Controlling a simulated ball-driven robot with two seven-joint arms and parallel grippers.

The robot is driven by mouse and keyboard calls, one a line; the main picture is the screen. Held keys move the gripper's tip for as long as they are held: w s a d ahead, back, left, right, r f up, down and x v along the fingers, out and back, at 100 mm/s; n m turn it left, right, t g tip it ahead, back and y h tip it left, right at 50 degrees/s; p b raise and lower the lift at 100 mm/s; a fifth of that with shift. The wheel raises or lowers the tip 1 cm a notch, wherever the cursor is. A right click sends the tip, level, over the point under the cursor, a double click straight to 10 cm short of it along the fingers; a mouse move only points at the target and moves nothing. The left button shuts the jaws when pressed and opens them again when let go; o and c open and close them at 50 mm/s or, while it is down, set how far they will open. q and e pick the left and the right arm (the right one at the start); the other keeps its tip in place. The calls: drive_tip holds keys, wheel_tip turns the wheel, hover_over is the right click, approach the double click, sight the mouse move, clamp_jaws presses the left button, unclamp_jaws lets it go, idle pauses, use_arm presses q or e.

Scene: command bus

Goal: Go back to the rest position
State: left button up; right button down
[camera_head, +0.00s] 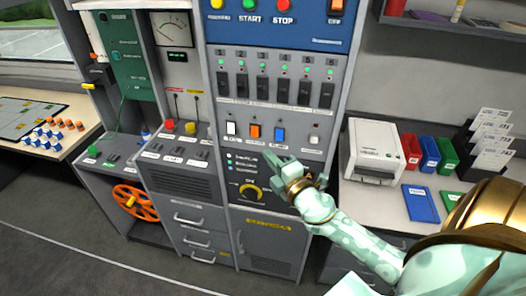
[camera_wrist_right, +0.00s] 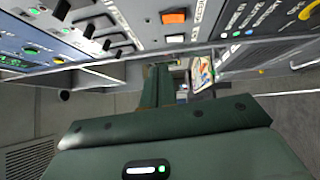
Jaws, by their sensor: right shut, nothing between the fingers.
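My right arm comes in from the lower right in the head view. Its gripper (camera_head: 282,165) is in front of the middle cabinet, just below the orange and blue rocker switches and to the upper right of the yellow dial (camera_head: 251,192). In the right wrist view the dark green fingers (camera_wrist_right: 158,85) are together, with nothing between them. I cannot tell whether the fingertips touch the panel. My left gripper is not in view.
The control cabinet (camera_head: 270,130) carries several black switches and a white, an orange (camera_head: 255,132) and a blue rocker. A white printer (camera_head: 375,150) and coloured trays (camera_head: 420,203) stand on the right counter. An orange handwheel (camera_head: 136,201) is at left. Grey floor (camera_head: 70,245) is clear at lower left.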

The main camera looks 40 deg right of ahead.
drive_tip(key=shift+s+d, duration=0.15)
drive_tip(key=shift+s, duration=0.2)
idle(0.4)
drive_tip(key=s+d+f+m+g+b, duration=0.1)
drive_tip(key=s+f+m+g, duration=0.25)
drive_tip(key=f, duration=0.75)
drive_tip(key=s+d+f+m+g+b, duration=0.15)
drive_tip(key=s+f, duration=0.25)
drive_tip(key=f, duration=0.7)
drive_tip(key=s+d+f+m+g, duration=0.1)
drive_tip(key=s+f+m+g, duration=0.25)
drive_tip(key=f, duration=0.85)
drive_tip(key=s+a+f+m+g+b, duration=0.2)
drive_tip(key=s+a+f+g, duration=0.1)
drive_tip(key=s+f, duration=0.5)
drive_tip(key=s+a+f+m+g+b, duration=0.1)
drive_tip(key=s+a+f+g+b, duration=0.2)
drive_tip(key=s+f, duration=0.6)
drive_tip(key=s+a+f+m+g+y+b, duration=0.1)
drive_tip(key=s+a+f, duration=0.6)
drive_tip(key=s, duration=0.7)
drive_tip(key=shift+s+f+m+g+b, duration=0.35)
drive_tip(key=shift+f+m+g+b, duration=0.55)
drive_tip(key=shift+g, duration=0.25)
